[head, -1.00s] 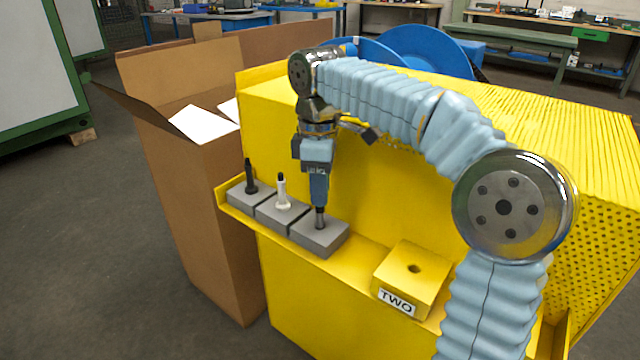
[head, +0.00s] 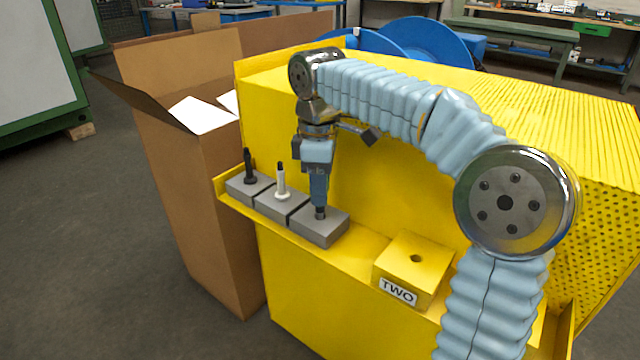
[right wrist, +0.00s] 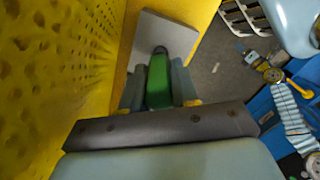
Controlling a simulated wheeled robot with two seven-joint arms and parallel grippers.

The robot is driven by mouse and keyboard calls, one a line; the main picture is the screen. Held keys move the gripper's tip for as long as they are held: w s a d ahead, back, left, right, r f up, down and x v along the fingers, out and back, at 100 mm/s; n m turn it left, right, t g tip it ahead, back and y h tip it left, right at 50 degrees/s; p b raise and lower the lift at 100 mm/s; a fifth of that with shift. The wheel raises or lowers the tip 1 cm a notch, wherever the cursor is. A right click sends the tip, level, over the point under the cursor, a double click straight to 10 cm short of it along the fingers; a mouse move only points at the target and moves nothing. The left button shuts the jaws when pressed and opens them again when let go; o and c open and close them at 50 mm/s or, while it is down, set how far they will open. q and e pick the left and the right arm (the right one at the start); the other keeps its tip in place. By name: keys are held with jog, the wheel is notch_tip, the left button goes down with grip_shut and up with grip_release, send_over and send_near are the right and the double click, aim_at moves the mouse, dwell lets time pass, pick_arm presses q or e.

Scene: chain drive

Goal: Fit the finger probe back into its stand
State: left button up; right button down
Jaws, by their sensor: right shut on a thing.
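My right gripper (head: 319,204) points straight down over the right-hand grey block (head: 322,233) on the yellow ledge. It is shut on the finger probe (head: 320,213), whose short dark lower end shows under the fingertips and meets the block's top. How deep it sits in the block is hidden. In the right wrist view, a green piece (right wrist: 160,82) with a dark end lies between the two fingers, over the grey block (right wrist: 188,38). A black peg (head: 249,168) and a white peg (head: 281,182) stand upright in the other two grey blocks. My left gripper is out of view.
A yellow block marked TWO (head: 425,268), with an empty hole in its top, sits right of the grey blocks. A tall yellow housing wall (head: 375,205) rises behind the ledge. An open cardboard box (head: 190,215) stands at left.

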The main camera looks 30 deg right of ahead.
jog(key=shift+f, duration=0.15)
jog(key=c, duration=0.8)
grip_release()
notch_tip(320, 180, up, 14)
jog(key=p, duration=0.4)
jog(key=shift+a, duration=0.1)
jog(key=shift+f, duration=0.1)
